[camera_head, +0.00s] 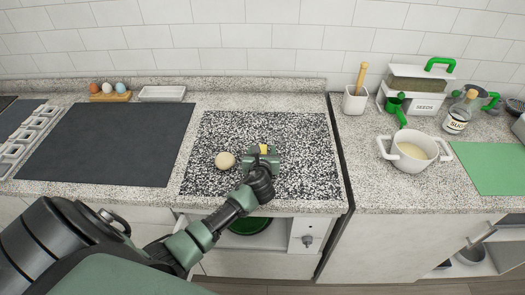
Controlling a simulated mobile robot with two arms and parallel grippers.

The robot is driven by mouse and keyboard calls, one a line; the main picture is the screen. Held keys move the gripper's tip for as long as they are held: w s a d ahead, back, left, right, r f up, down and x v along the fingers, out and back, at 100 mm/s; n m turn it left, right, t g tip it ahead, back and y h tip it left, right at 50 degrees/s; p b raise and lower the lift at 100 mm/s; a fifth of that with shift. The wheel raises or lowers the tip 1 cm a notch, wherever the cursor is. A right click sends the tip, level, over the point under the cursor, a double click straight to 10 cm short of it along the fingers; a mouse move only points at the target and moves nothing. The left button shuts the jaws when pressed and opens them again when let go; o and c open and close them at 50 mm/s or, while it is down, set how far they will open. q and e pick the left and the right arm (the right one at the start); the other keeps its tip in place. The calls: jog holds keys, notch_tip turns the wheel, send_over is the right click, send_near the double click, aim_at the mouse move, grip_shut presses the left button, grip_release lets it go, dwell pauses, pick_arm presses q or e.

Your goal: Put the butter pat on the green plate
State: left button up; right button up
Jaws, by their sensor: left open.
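A small yellow block, likely the butter pat (264,147), is on the speckled black-and-white board in the middle of the counter. My left gripper (262,154) is open, right at the yellow block. The gripper hides its lower part, and I cannot tell whether the fingers are around it or only beside it. A round green dish, likely the green plate (250,226), lies in the open space below the counter top. My arm partly covers it. My right gripper is not in view.
A pale round ball (225,160) sits on the speckled board (310,170), left of the gripper. A white two-handled pot (413,153), a sugar jar (459,112) and a seeds box (415,95) stand to the right. A dark mat (110,145) on the left is clear.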

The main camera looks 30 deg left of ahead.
pick_arm(q)
grip_shut()
jog(key=shift+r, duration=0.2)
